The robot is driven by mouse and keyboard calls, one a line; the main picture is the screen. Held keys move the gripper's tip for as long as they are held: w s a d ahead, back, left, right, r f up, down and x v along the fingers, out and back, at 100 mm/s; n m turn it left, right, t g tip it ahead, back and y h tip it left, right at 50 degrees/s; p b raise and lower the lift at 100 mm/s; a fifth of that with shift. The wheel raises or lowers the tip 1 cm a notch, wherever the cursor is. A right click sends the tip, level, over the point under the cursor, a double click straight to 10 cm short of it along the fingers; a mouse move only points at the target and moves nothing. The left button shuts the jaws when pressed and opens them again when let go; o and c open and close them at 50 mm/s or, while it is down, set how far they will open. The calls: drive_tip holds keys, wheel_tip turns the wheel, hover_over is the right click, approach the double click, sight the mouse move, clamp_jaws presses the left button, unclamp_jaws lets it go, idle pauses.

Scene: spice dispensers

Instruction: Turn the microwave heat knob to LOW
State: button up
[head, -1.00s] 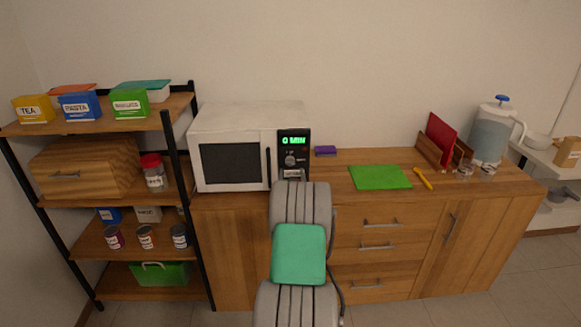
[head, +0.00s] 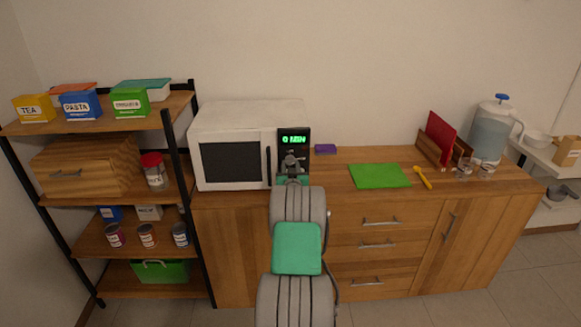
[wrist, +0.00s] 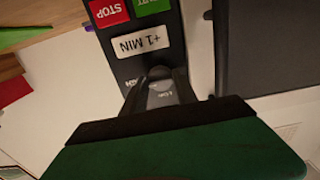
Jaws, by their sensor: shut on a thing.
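The white microwave (head: 235,117) stands on the wooden counter, its door closed. Its black control panel (head: 281,135) is on the right, with a lit green display (head: 293,139) reading 0 MIN. My gripper (head: 291,160) is at the panel below the display and covers the knob area in the head view. In the wrist view the panel (wrist: 122,68) appears upside down. My gripper (wrist: 160,88) is shut on the grey heat knob (wrist: 160,74), which is mostly hidden between the fingers. Small lettering beside it is partly covered, so the knob's setting cannot be read.
The wrist view shows a red STOP button (wrist: 108,12), a green button (wrist: 152,5) and a white +1 MIN button (wrist: 141,43) close to the fingers. A purple block (head: 325,149) and a green board (head: 379,176) lie right of the microwave. A loaded shelf (head: 190,215) stands left.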

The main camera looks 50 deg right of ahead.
clamp_jaws()
